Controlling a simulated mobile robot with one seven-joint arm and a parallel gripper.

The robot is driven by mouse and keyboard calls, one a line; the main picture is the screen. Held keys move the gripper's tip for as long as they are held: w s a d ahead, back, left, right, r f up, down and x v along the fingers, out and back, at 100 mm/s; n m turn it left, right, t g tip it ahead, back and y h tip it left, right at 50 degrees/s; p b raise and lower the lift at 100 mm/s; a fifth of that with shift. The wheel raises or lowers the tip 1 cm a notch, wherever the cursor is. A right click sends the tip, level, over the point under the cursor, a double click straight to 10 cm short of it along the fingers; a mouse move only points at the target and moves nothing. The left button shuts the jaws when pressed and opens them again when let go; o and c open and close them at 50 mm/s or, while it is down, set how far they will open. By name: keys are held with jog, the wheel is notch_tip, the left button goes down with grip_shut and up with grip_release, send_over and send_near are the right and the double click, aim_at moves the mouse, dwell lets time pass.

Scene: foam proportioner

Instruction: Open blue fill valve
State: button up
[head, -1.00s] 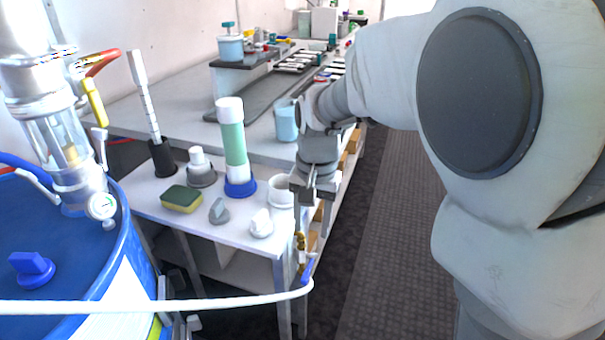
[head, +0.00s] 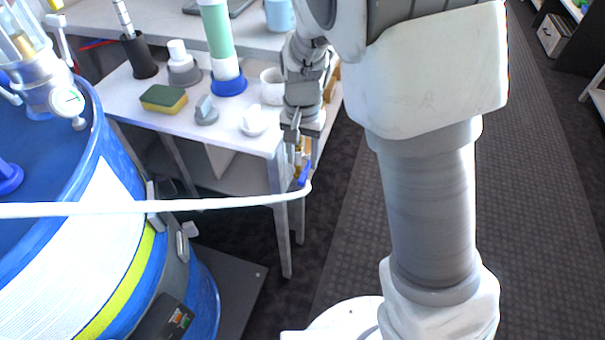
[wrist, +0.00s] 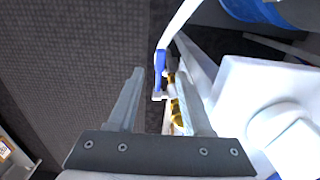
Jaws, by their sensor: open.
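The blue fill valve (head: 304,175) has a small blue lever handle on a brass fitting (head: 299,152). It sits at the table's front right corner, where a white hose (head: 200,204) ends. In the wrist view the blue handle (wrist: 160,64) lies lengthwise just beyond the fingertips, roughly in line with the gap. The brass fitting (wrist: 176,112) shows between the fingers. My gripper (head: 297,132) points down just above the valve; it also shows in the wrist view (wrist: 160,82), open with nothing held. I cannot tell whether a finger touches the fitting.
The white table (head: 125,92) holds a yellow-green sponge (head: 163,99), a green-and-white cylinder (head: 219,45) and several small items close to my gripper. A large blue drum (head: 85,120) stands at the left, with the hose crossing in front.

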aim_at(303, 176)
notch_tip(303, 176, down, 6)
jog(key=shift+r+b, duration=0.25)
jog(key=shift+b, duration=0.55)
grip_shut()
dwell(0.8)
